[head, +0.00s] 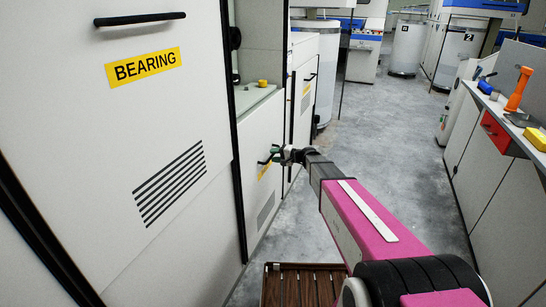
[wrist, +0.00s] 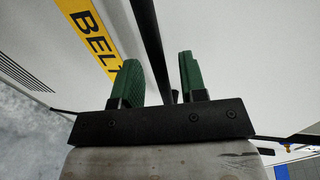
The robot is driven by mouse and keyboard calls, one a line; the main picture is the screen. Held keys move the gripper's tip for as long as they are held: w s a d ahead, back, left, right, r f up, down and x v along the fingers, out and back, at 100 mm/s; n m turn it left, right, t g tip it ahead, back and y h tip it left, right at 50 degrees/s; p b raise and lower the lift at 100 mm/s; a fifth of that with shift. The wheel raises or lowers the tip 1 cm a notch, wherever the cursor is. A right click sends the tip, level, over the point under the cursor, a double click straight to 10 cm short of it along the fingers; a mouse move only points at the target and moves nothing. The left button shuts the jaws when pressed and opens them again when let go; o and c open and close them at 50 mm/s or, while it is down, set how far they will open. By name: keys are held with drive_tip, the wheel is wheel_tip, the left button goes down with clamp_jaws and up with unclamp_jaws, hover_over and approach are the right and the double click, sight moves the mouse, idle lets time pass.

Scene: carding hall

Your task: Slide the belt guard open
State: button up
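The belt guard (head: 252,146) is a white panel on the left machine row, with a yellow label (head: 264,171) and a dark bar handle (head: 263,161). In the wrist view the label (wrist: 94,38) reads "BELT", its end hidden by a finger. My gripper (head: 277,153) is at the handle, at the end of my outstretched arm. In the wrist view my gripper (wrist: 161,82) has its two green fingers apart, with the black handle bar (wrist: 149,42) between them. Gaps show on both sides of the bar, so the fingers do not appear closed on it.
A large white "BEARING" panel (head: 120,130) with a black handle stands nearer on the left. A bench (head: 490,150) with tools and an orange-handled object (head: 518,90) runs along the right. A slatted wooden pallet (head: 300,285) lies on the floor. The grey aisle (head: 385,140) between is clear.

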drive_tip(key=v, duration=0.9)
drive_tip(key=shift+d, duration=0.25)
drive_tip(key=shift+s, duration=0.1)
drive_tip(key=s+d+f+n+g+h, duration=0.1)
drive_tip(key=s+d+f+g+h, duration=0.15)
drive_tip(key=s, duration=0.55)
drive_tip(key=s+d+f+n+g+h, duration=0.1)
drive_tip(key=s+f+g+h, duration=0.2)
drive_tip(key=s, duration=0.6)
drive_tip(key=s+d+f+n+h, duration=0.1)
drive_tip(key=s+d+n+h, duration=0.1)
drive_tip(key=s+d+h, duration=0.7)
drive_tip(key=s+d, duration=0.1)
drive_tip(key=s, duration=0.3)
drive_tip(key=shift+f, duration=0.15)
